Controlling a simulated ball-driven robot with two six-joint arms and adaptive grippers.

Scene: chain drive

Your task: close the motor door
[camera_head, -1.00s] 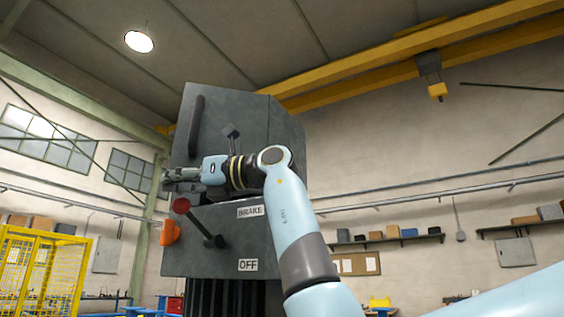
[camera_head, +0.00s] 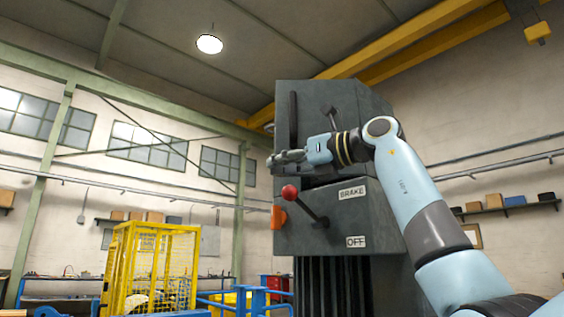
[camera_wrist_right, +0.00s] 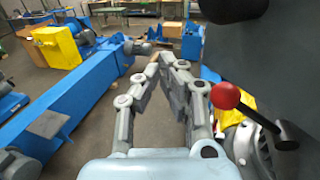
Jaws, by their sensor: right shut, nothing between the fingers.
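The dark grey motor cabinet (camera_head: 380,230) stands right of centre in the head view. Its upper panel (camera_head: 313,97), which looks like the door, has a tall black vertical handle (camera_head: 293,120) and a small dark knob (camera_head: 333,117). I cannot tell whether this panel is open or closed. My right gripper (camera_head: 273,162) is shut and empty, in front of the cabinet's left side, below the handle. In the right wrist view its fingertips (camera_wrist_right: 174,54) meet, beside a dark surface at the upper right. My left gripper is not in view.
A red-knobbed lever (camera_head: 290,192) juts out just below my right gripper, by the BRAKE (camera_head: 352,193) and OFF (camera_head: 356,241) labels. A yellow cage (camera_head: 150,265) stands at left. Blue beams (camera_wrist_right: 75,105) lie below in the wrist view.

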